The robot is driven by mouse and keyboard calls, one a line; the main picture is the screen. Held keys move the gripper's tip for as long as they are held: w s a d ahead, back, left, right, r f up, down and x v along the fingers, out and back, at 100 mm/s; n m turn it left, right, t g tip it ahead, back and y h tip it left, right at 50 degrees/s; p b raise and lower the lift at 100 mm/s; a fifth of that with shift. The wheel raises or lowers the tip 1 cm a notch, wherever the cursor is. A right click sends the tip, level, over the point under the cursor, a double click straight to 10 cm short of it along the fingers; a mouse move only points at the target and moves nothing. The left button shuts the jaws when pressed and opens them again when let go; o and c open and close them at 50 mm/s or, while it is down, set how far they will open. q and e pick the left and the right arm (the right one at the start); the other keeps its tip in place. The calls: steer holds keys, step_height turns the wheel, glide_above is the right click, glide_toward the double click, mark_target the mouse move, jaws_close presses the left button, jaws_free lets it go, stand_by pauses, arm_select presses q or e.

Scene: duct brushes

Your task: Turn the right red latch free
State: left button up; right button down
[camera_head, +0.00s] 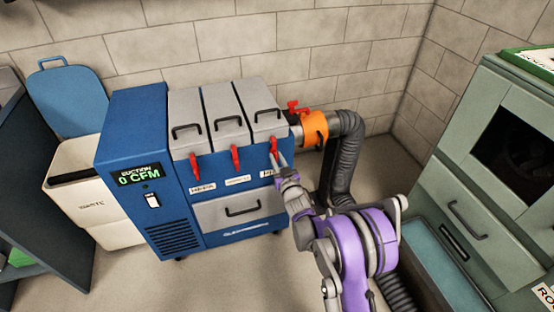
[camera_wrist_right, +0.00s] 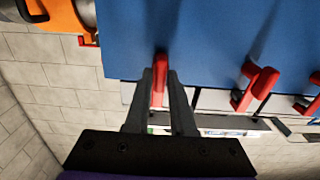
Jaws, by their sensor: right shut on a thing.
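A blue suction machine (camera_head: 181,228) has three grey lids with a red latch on the front of each. The right red latch (camera_head: 274,146) is at the machine's right front edge. My right gripper (camera_head: 279,162) is at this latch. In the right wrist view the fingers (camera_wrist_right: 163,95) are shut on the right red latch (camera_wrist_right: 159,70), one finger on each side. The middle red latch (camera_head: 236,158) and the left red latch (camera_head: 194,167) stand free of the gripper. The middle one also shows in the right wrist view (camera_wrist_right: 254,88). My left gripper is not in view.
An orange collar (camera_head: 314,128) with a red clamp joins a dark hose (camera_head: 344,160) to the machine's right side. A green-grey cabinet (camera_head: 495,190) stands at the right, a white bin (camera_head: 88,206) with a blue lid at the left. Floor is clear before the machine.

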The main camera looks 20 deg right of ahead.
steer(key=shift+n, duration=0.3)
steer(key=n, duration=0.3)
steer(key=shift+a+f+n+b, duration=0.1)
steer(key=shift+a+n+b, duration=0.05)
steer(key=shift+n+b, duration=0.25)
steer(key=shift+a+f+n, duration=0.1)
steer(key=shift+n, duration=2.15)
steer(key=shift+a+f+n, duration=0.1)
steer(key=shift+f+n, duration=0.05)
steer(key=shift+n, duration=2.05)
steer(key=shift+a+f+n, duration=0.1)
steer(key=shift+n, duration=2.15)
steer(key=c, duration=0.9)
jaws_free()
